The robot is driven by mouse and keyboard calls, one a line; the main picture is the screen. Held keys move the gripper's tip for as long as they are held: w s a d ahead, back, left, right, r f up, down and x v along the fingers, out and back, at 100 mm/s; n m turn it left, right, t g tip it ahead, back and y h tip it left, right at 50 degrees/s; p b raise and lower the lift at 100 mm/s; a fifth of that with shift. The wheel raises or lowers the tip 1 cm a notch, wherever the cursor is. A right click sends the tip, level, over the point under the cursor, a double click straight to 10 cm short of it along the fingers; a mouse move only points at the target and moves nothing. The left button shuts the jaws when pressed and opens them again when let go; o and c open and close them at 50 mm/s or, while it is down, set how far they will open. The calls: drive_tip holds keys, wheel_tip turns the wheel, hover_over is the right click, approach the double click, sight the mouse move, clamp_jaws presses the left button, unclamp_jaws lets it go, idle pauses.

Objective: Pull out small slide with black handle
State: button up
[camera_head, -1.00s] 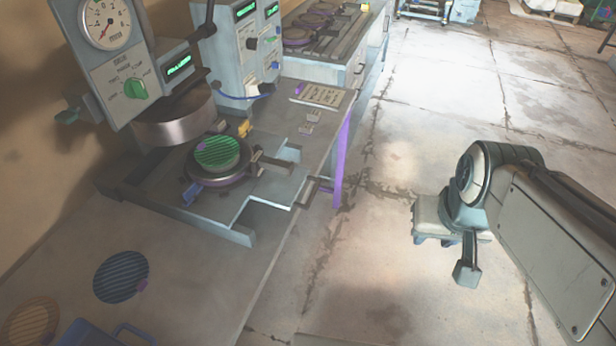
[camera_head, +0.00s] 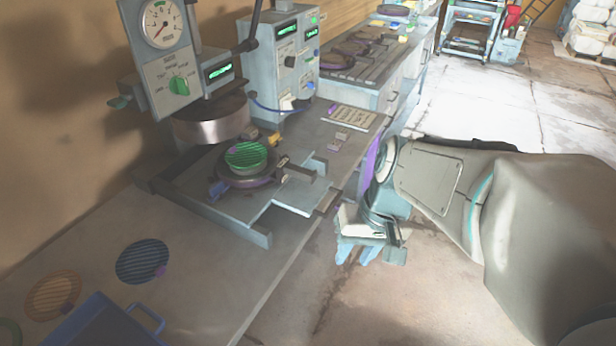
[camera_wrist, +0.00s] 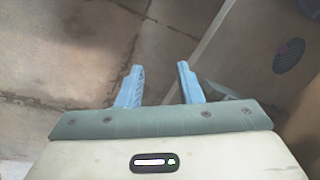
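The press slide (camera_head: 304,197), a light blue-grey plate, juts from under the press toward the table's front edge. A dark handle (camera_head: 327,203) shows at its outer end, partly hidden. My gripper (camera_head: 357,256) is off the table's front edge, to the right of and nearer than the slide, pointing down. In the wrist view its two blue fingers (camera_wrist: 158,72) are apart with nothing between them.
The press head (camera_head: 210,118) hangs above the bed. A control box (camera_head: 283,60) stands behind. A blue ribbed disc (camera_head: 142,261), an orange disc (camera_head: 52,296) and a blue tray (camera_head: 105,325) lie at the front left. Floor beside the table is clear.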

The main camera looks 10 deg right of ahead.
drive_tip(key=w+a+f+m+g+y+b, duration=0.1)
drive_tip(key=w+f+y+b, duration=0.35)
drive_tip(key=f, duration=0.25)
drive_tip(key=m+t+y+b, duration=0.6)
drive_tip(key=t+y, duration=0.2)
drive_tip(key=t, duration=0.3)
approach(335, 205)
drive_tip(key=shift+h, duration=0.25)
drive_tip(key=p+x, duration=0.1)
drive_tip(key=x, duration=1.1)
drive_tip(key=shift+w+a+r, duration=0.1)
drive_tip(key=shift+w+a, duration=0.05)
drive_tip(key=shift+w, duration=0.05)
clamp_jaws()
drive_tip(key=shift+s, duration=0.1)
